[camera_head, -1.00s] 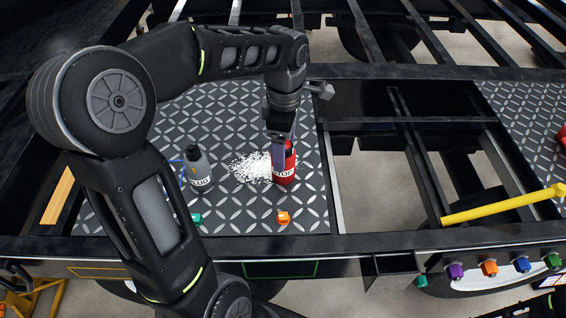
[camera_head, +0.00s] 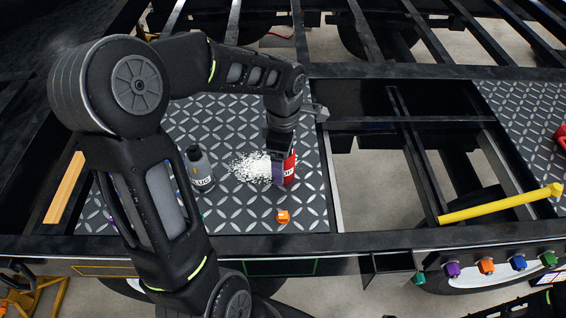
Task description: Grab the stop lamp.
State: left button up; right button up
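The stop lamp is a red can-shaped thing (camera_head: 291,170) with a pale label, partly readable, standing upright on the diamond-plate deck (camera_head: 255,210). My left gripper (camera_head: 277,178) points down at it from above. A finger covers the left part of the red can in this view. The far finger is hidden, so I cannot tell whether the gripper is shut on the can or only beside it. My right gripper is not in view.
A grey bottle (camera_head: 200,170) stands to the left, with white granules (camera_head: 252,166) spilled between it and the can. An orange connector (camera_head: 283,216) lies in front.

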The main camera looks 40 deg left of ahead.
pick_arm(q)
jog(key=c, duration=1.6)
jog(key=shift+r, duration=0.15)
notch_tip(320, 180, up, 10)
jog(key=shift+f+b, duration=0.1)
jog(key=shift+b, duration=0.55)
